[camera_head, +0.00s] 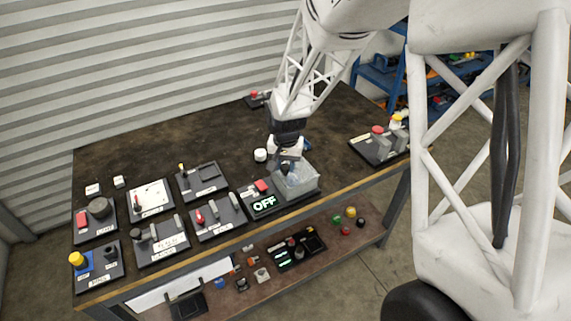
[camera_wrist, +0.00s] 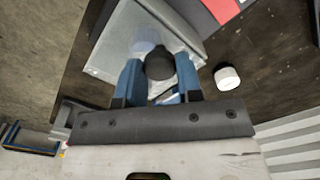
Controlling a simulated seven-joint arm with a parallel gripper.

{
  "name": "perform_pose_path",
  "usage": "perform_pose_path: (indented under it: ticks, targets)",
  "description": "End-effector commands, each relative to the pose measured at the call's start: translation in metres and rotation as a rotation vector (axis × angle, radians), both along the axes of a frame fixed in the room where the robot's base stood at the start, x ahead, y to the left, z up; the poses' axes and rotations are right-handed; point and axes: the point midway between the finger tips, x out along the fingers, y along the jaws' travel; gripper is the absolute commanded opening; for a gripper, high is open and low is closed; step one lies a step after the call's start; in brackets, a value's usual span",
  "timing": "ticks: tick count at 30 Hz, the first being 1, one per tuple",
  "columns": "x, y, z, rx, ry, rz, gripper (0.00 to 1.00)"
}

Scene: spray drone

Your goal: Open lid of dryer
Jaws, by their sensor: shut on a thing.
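The dryer (camera_head: 260,205) sits near the table's front edge, with a display reading "OFF", a red block and a clear box-like lid (camera_head: 300,181) on its right side. In the wrist view the translucent lid (camera_wrist: 120,62) fills the upper middle. My gripper (camera_head: 287,168) is at the lid, above the dryer's right part. In the wrist view its blue fingers (camera_wrist: 160,80) are shut on a dark round knob (camera_wrist: 160,63) on the lid. Whether the lid is raised from the base cannot be told.
A white round piece (camera_head: 260,155) lies just left of my gripper and also shows in the wrist view (camera_wrist: 227,78). Several dark panels with knobs and switches stand to the left. Another panel (camera_head: 379,147) stands at the right. The back of the table is mostly clear.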

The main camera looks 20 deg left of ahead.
Motion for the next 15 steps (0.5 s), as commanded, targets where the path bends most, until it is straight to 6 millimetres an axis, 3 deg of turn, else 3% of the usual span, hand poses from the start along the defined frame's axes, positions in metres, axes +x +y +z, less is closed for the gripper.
perform_pose_path:
  ticks: [8, 15]
  targets:
    - [0.006, -0.007, 0.000, 0.000, 0.000, -0.002, 0.00]
    - [0.030, -0.030, 0.000, 0.000, 0.001, -0.002, 0.00]
